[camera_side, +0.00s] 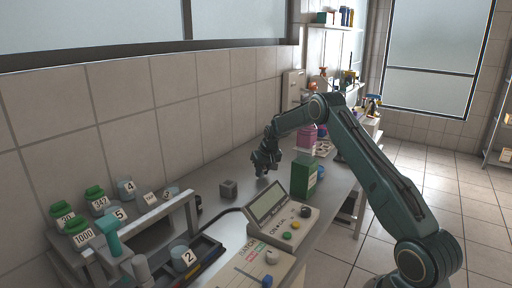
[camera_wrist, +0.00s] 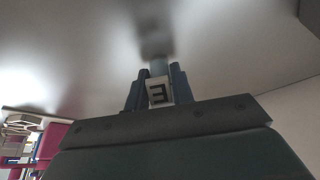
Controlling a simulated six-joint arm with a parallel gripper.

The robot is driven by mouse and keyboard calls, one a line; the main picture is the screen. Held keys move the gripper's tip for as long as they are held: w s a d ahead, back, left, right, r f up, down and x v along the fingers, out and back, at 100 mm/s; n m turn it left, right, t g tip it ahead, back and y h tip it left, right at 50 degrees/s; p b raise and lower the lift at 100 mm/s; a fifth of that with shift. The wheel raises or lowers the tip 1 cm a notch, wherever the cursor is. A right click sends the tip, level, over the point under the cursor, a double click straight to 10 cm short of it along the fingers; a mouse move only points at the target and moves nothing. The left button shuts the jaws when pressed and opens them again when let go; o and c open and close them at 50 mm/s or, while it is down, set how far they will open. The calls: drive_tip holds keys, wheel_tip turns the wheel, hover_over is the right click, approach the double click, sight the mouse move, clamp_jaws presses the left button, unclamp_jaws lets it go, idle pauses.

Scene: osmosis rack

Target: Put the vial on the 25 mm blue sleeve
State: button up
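My gripper (camera_side: 265,160) is low over the grey counter near the middle of the side view. In the wrist view its two dark blue fingers (camera_wrist: 158,82) stand close on both sides of a small vial (camera_wrist: 159,92). The vial has a white label with a dark character, seen as an E or a turned 3, and a pale blue end. The fingers appear shut on it. A blurred reflection lies just beyond its end; I cannot tell whether it touches the counter. In the side view the vial is not clear. I cannot pick out the 25 mm blue sleeve with certainty.
A rack (camera_side: 150,218) with several numbered containers stands at the lower left. A grey cube (camera_side: 228,188) sits between it and my gripper. A control box with a screen (camera_side: 268,203) and a green box (camera_side: 303,177) stand in front. Bare counter lies around the cube.

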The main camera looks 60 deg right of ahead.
clamp_jaws()
wheel_tip(320, 180, up, 20)
idle(0.8)
drive_tip(key=shift+d, duration=0.1)
idle(0.4)
drive_tip(key=s+d+r+m+h, duration=0.1)
drive_tip(key=s+d+r+m, duration=0.1)
drive_tip(key=s+d, duration=0.55)
drive_tip(key=s+d+r+m, duration=0.1)
drive_tip(key=s+d+r, duration=0.3)
drive_tip(key=s, duration=0.7)
drive_tip(key=shift+g, duration=0.3)
drive_tip(key=f, duration=1.1)
drive_tip(key=d+f, duration=0.1)
drive_tip(key=f, duration=0.5)
drive_tip(key=shift+s+f, duration=0.1)
drive_tip(key=shift+f, duration=0.1)
drive_tip(key=shift+f, duration=2)
